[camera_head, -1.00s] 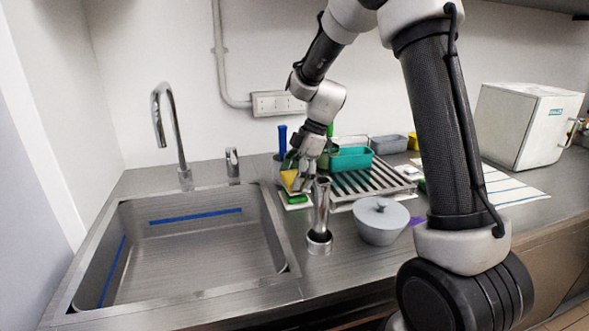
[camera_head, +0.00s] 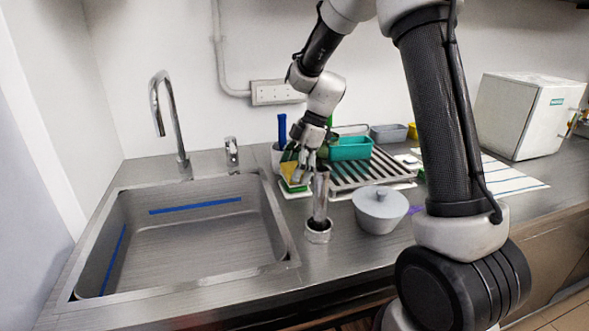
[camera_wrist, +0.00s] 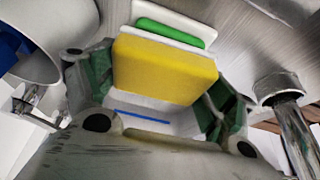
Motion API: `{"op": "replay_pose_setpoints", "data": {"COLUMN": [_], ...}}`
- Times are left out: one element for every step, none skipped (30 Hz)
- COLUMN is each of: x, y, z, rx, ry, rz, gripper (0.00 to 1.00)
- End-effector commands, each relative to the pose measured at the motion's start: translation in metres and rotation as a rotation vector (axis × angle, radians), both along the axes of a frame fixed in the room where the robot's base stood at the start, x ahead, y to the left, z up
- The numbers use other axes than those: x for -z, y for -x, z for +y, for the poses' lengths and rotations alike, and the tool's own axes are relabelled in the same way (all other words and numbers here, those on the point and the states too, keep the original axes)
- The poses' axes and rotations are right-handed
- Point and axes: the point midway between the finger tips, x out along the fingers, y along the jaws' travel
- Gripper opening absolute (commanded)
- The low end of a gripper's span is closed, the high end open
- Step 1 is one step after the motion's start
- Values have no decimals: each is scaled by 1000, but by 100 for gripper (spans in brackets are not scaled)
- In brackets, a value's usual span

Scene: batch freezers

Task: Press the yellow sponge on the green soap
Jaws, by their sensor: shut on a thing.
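The yellow sponge (camera_head: 288,170) is in my gripper (camera_head: 300,172), which is shut on it. In the wrist view the sponge (camera_wrist: 165,68) sits between the two green-padded fingers, with a pale edge along its far side. The green soap (camera_wrist: 170,32) lies on a white dish (camera_wrist: 195,22) just beyond that edge. In the head view the soap (camera_head: 294,188) shows just under the sponge, beside the sink. The sponge is very close to the soap; I cannot tell whether they touch. It hides part of the dish.
A steel cylinder (camera_head: 319,205) stands close in front of my gripper, with a grey lidded bowl (camera_head: 381,215) to its right. A drying rack with a teal container (camera_head: 350,148) is behind right. A blue-handled brush (camera_head: 282,130) stands behind. The sink (camera_head: 190,250) is left.

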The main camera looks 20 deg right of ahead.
Motion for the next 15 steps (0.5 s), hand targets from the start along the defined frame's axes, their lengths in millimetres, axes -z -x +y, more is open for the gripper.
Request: {"op": "replay_pose_setpoints", "data": {"x": [1,1,2,2,2,3,3,3,4,4,5,5,6,6,6], "y": [0,0,0,0,0,0,0,0,0,0,0,0,0,0,0], "z": [0,0,0,0,0,0,0,0,0,0,0,0,0,0,0], "rx": [0,0,0,0,0,0,0,1,1,1,1,1,1,1,1], "ry": [0,0,0,0,0,0,0,0,0,0,0,0,0,0,0], "rz": [0,0,0,0,0,0,0,0,0,0,0,0,0,0,0], "gripper": [65,65,65,65,65,65,65,65,65,65,65,65,65,65,65]}}
